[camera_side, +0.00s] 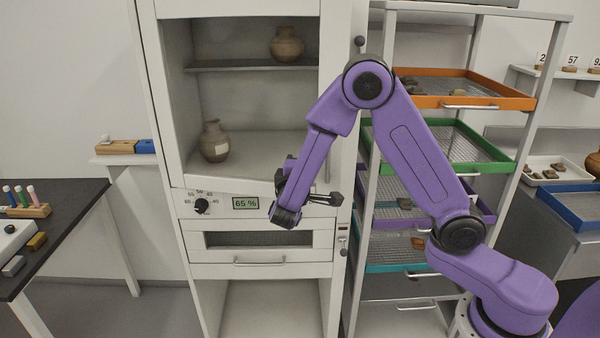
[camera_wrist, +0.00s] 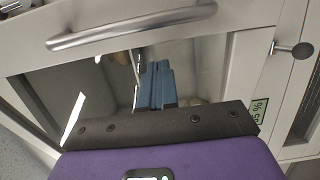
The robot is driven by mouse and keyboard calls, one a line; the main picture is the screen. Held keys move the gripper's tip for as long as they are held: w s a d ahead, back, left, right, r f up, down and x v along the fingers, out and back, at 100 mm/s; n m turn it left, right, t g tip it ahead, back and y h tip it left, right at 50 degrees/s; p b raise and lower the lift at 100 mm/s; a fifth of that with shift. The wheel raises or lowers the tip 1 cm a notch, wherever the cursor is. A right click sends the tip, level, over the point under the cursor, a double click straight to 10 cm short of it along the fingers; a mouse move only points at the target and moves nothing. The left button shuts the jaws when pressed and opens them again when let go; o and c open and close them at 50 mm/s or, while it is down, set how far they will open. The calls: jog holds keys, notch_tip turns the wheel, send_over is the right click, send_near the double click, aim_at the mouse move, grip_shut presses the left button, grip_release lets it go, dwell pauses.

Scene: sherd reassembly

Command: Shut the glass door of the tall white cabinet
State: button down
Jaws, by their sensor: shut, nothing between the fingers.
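The tall white cabinet (camera_side: 158,95) stands left of centre in the side view, with its inside showing through the front. The glass door's white frame and metal bar handle (camera_wrist: 130,27) fill the upper part of the wrist view. Contact with the door cannot be told.
Two brown pots (camera_side: 287,44) (camera_side: 214,142) stand inside the cabinet. A control panel with a knob (camera_side: 202,206) and a 65 % display (camera_side: 245,203) sits below. A rack with coloured trays (camera_side: 455,100) is close on the right. A dark table (camera_side: 75,200) stands left.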

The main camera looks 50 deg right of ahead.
jog(key=shift+w+d, duration=0.35)
jog(key=shift+d, duration=0.25)
jog(key=shift+d, duration=0.1)
